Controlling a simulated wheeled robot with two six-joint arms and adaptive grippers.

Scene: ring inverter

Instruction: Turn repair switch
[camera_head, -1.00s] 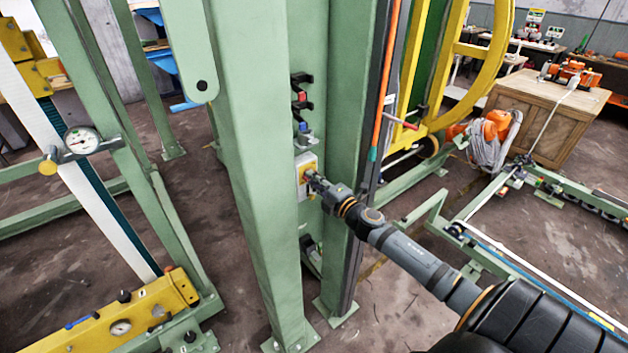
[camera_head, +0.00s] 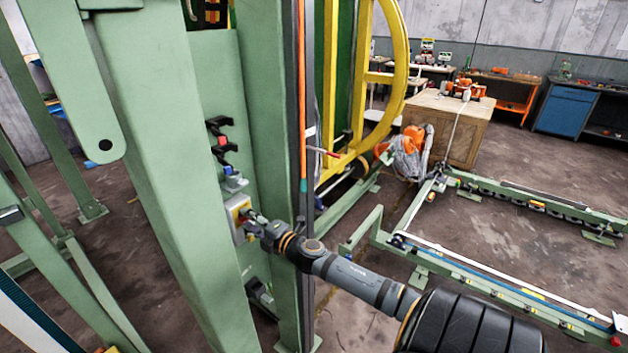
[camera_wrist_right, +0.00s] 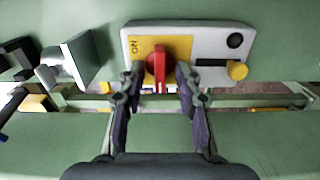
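The repair switch (camera_head: 239,212) is a pale box with a yellow plate on the green frame, left of centre in the head view. In the right wrist view its red knob (camera_wrist_right: 160,68) stands in line with the picture's vertical, on the yellow plate (camera_wrist_right: 143,50) marked "ON". My right gripper (camera_wrist_right: 158,78) is open, with one finger on each side of the knob and gaps visible between. Whether a fingertip touches the knob, I cannot tell. In the head view the right gripper (camera_head: 254,224) is at the switch face, its fingers small. My left gripper is not in view.
A black button (camera_wrist_right: 235,41) and a yellow knob (camera_wrist_right: 238,70) sit on the box beside the red knob. A grey bracket (camera_wrist_right: 82,57) protrudes to the left. Green posts (camera_head: 165,150) flank the switch. A wooden crate (camera_head: 450,125) stands further back on open floor.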

